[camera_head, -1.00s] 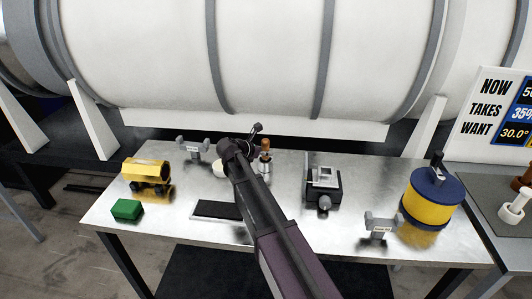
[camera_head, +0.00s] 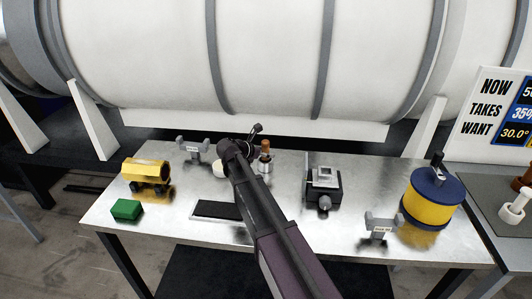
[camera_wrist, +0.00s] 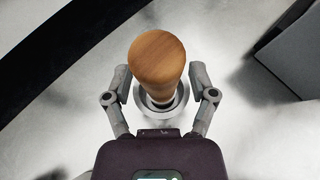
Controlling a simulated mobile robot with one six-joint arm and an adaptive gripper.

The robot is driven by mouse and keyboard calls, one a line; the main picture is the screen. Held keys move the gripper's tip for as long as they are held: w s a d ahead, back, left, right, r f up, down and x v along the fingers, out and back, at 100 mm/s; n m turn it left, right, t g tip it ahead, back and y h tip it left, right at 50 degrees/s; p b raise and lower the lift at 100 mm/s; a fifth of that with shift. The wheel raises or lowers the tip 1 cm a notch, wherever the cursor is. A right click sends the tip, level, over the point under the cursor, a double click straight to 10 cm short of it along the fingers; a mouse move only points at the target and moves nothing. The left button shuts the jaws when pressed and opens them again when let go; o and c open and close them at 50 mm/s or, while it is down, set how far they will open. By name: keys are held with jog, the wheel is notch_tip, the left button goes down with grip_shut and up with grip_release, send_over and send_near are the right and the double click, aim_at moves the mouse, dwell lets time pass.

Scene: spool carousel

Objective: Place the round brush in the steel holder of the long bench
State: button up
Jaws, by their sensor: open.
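The round brush (camera_head: 265,147) shows as a wooden handle standing upright in the small steel holder (camera_head: 265,167) on the long bench (camera_head: 290,220). In the wrist view, the rounded wooden handle (camera_wrist: 157,58) rises from the round steel holder (camera_wrist: 181,103); the brush's lower end is hidden inside. My gripper (camera_wrist: 160,72) is open, with one finger on each side of the handle and gaps between fingers and wood. In the head view my arm comes up from below, and its end is just left of the brush; the fingers are hard to make out there.
A dark machine block (camera_head: 323,186) stands right of the holder. A yellow-blue drum (camera_head: 431,200), a grey stand (camera_head: 380,226), another grey stand (camera_head: 194,151), a yellow wheeled toy (camera_head: 146,172), a green block (camera_head: 127,209) and a black pad (camera_head: 215,210) are on the bench. A large white tank (camera_head: 270,55) is behind.

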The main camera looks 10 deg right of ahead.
jog(key=shift+r, duration=0.3)
jog(key=p+v, duration=0.5)
jog(key=v, duration=0.6)
jog(key=shift+s+a+p, duration=0.2)
jog(key=shift+a+p, duration=0.15)
jog(key=shift+a, duration=0.05)
